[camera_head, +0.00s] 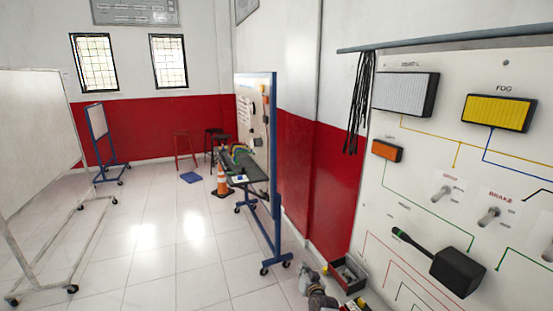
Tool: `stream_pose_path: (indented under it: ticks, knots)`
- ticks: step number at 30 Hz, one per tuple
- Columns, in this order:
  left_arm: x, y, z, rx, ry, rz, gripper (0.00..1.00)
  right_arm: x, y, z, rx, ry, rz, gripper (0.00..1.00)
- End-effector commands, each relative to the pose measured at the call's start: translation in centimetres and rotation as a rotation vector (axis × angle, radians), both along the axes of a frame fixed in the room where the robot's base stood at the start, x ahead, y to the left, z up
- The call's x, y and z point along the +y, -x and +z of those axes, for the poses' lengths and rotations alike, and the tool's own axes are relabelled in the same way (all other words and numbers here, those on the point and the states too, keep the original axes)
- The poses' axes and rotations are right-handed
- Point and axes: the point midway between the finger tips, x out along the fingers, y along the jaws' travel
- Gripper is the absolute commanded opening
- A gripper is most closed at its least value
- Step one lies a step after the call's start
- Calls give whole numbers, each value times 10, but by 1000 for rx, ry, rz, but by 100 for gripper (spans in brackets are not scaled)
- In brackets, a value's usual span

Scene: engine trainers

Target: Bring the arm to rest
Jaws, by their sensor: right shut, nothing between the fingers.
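Part of my right arm with its gripper (318,290) shows at the bottom edge, right of centre. It is low, in front of the lower left side of the trainer panel, and looks small and partly cut off by the frame. The fingers appear shut and empty. My left gripper is not in view. The white trainer panel (393,195) fills the right side. It carries a white lamp (405,93), a yellow fog lamp (499,112), an orange lamp (386,150), toggle switches (441,193) and a black lever with a green tip (457,270).
Black cables (361,100) hang from the panel's top bar. A wheeled bench (273,200) and an orange cone (222,182) stand farther back. A whiteboard (38,140) is at left. The tiled floor between is clear.

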Motion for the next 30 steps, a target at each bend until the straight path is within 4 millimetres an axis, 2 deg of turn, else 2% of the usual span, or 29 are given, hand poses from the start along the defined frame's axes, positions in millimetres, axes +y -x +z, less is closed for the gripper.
stream_pose_path:
  ticks: [1, 3, 8, 12, 20, 30]
  knots:
    - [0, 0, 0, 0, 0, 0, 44, -1, 11, -24, 43, 24, 11, 0]
    - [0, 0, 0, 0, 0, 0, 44, -3, 26, -53, 96, 54, 25, 0]
    - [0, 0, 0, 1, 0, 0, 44, -10, 64, -116, 213, 127, 56, 0]
    - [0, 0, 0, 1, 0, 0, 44, -19, 102, -168, 308, 194, 86, 0]
    - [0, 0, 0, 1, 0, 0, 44, -40, 184, -255, 465, 301, 138, 0]
    - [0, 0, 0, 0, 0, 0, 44, -74, 307, -347, 648, 403, 197, 0]
